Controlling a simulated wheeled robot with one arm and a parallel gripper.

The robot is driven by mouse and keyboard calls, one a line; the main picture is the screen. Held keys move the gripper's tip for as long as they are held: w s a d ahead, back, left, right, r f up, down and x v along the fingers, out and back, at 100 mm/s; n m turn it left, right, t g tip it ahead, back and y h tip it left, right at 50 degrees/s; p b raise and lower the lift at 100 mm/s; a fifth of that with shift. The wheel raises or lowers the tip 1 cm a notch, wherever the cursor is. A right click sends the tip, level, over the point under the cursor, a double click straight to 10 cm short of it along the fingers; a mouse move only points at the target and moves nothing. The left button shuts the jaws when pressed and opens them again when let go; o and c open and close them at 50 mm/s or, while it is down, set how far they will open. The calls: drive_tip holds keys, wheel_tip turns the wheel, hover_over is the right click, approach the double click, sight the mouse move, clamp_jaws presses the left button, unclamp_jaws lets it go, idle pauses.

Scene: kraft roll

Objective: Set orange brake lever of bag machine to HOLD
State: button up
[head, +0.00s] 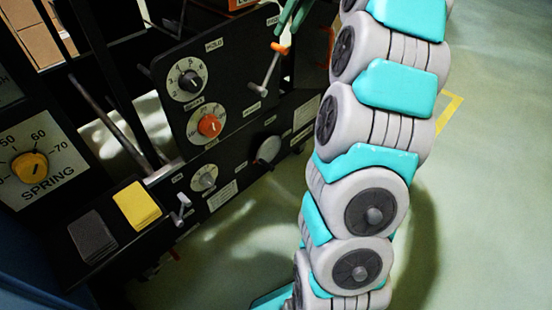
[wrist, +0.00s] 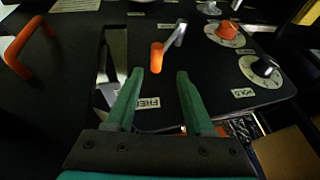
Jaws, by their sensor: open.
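The brake lever is a metal arm with an orange knob (head: 280,48) on the black machine panel. In the head view it tilts up and right from its pivot, towards a small label (head: 272,20). In the wrist view the orange knob (wrist: 157,57) points towards a label that seems to read FREE (wrist: 147,102). A HOLD label (head: 214,44) is farther left in the head view; it looks to be the label on the right in the wrist view (wrist: 243,92). My gripper (wrist: 160,73) is open, its green fingertips either side of the knob in the picture, just short of it; contact cannot be told.
A black dial (head: 189,82) and an orange dial (head: 209,126) sit left of the lever. An orange U-shaped handle (wrist: 32,45) stands at the left in the wrist view. A yellow SPRING knob (head: 30,167) is far left. Open green floor (head: 500,200) lies right.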

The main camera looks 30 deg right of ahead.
drive_tip(key=shift+s+a, duration=0.35)
drive_tip(key=shift+a, duration=0.45)
drive_tip(key=s+a+f+m+g+h+p, duration=0.1)
drive_tip(key=s+a+f+g+p, duration=0.1)
drive_tip(key=s+a, duration=0.75)
drive_tip(key=s+a+f+m+g+h+p, duration=0.1)
drive_tip(key=s+a+f+g+p, duration=0.15)
drive_tip(key=s+a, duration=0.7)
drive_tip(key=s+f+p, duration=0.1)
drive_tip(key=s+f, duration=0.1)
drive_tip(key=s, duration=0.5)
drive_tip(key=s+f+h+p, duration=0.1)
drive_tip(key=s+f, duration=0.1)
drive_tip(key=s, duration=0.5)
drive_tip(key=shift+d+f+m, duration=0.3)
drive_tip(key=shift+f+m, duration=0.1)
